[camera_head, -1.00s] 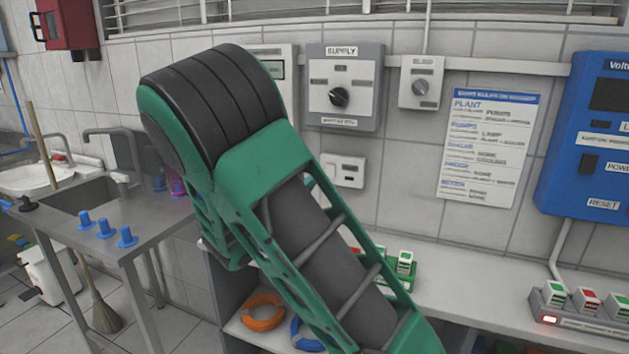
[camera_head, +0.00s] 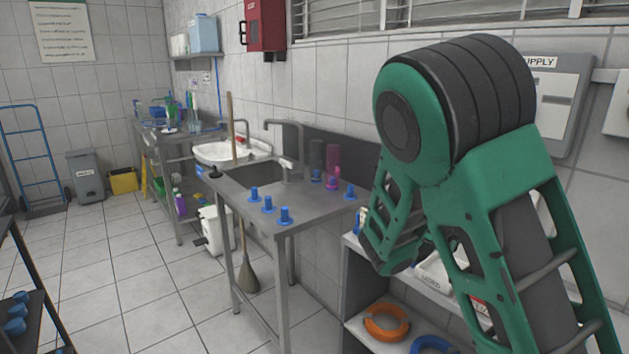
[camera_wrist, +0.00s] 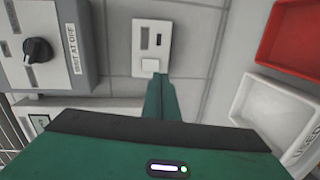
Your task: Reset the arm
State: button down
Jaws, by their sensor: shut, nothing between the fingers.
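My green and black arm fills the right side of the head view, bent at a large black-ringed joint. My gripper (camera_wrist: 160,92) shows in the wrist view as green fingers close together, with nothing between them. It points toward the tiled wall, near a small white switch box (camera_wrist: 152,46). The gripper's tips are hidden behind my arm in the head view.
A grey supply box with a black knob (camera_wrist: 38,50) is on the wall. A white tray (camera_wrist: 262,108) and a red tray (camera_wrist: 292,38) lie at right. A steel sink table (camera_head: 318,204) with blue fittings stands left of the shelf holding an orange ring (camera_head: 386,322). Floor (camera_head: 110,270) is clear at left.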

jog(key=s+a+f+m+g+y, duration=0.1)
jog(key=s+f+m+g+y, duration=0.35)
jog(key=s+f+y, duration=0.45)
jog(key=s+a+r+m+y, duration=0.1)
jog(key=s+a+r+y, duration=0.15)
jog(key=s+a, duration=0.4)
jog(key=s+a+r+y, duration=0.1)
jog(key=s+a+y, duration=0.2)
jog(key=s+a, duration=0.35)
jog(key=s+d+f+m+g, duration=0.1)
jog(key=s+d+m+g, duration=0.3)
jog(key=s+d, duration=0.5)
jog(key=s+m, duration=0.2)
jog(key=s, duration=0.4)
jog(key=shift+d+f+m, duration=0.15)
jog(key=shift+f+m, duration=0.2)
jog(key=shift+f, duration=0.05)
